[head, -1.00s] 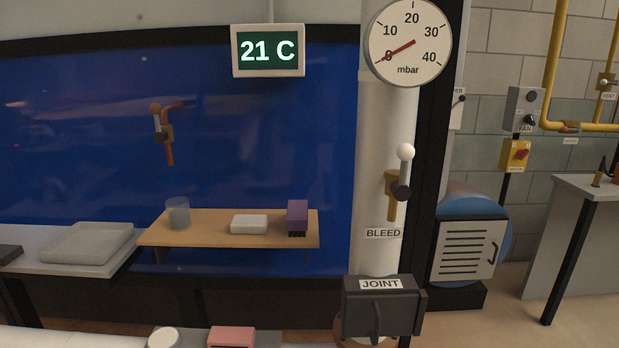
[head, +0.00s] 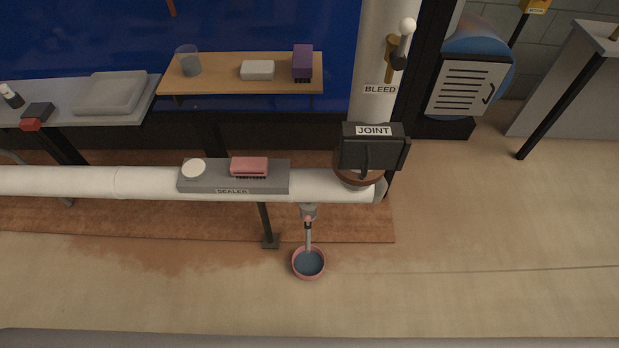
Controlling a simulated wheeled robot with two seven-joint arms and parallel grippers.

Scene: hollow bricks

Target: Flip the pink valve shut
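A small drain fitting (head: 308,212) hangs under the right end of the white horizontal pipe. A small pinkish part (head: 308,219) shows on it, possibly the pink valve; its handle position is too small to tell. A thin grey spout (head: 308,239) runs down from it to a pink-rimmed bowl (head: 309,277) on the floor, with dark bluish contents. Neither of my grippers is in view.
The white pipe (head: 60,182) crosses the left half. A grey SEALER tray (head: 215,182) on it holds a white round pot (head: 194,169) and a pink block (head: 249,166). A dark JOINT box (head: 372,152) stands at the bend. The right floor is clear.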

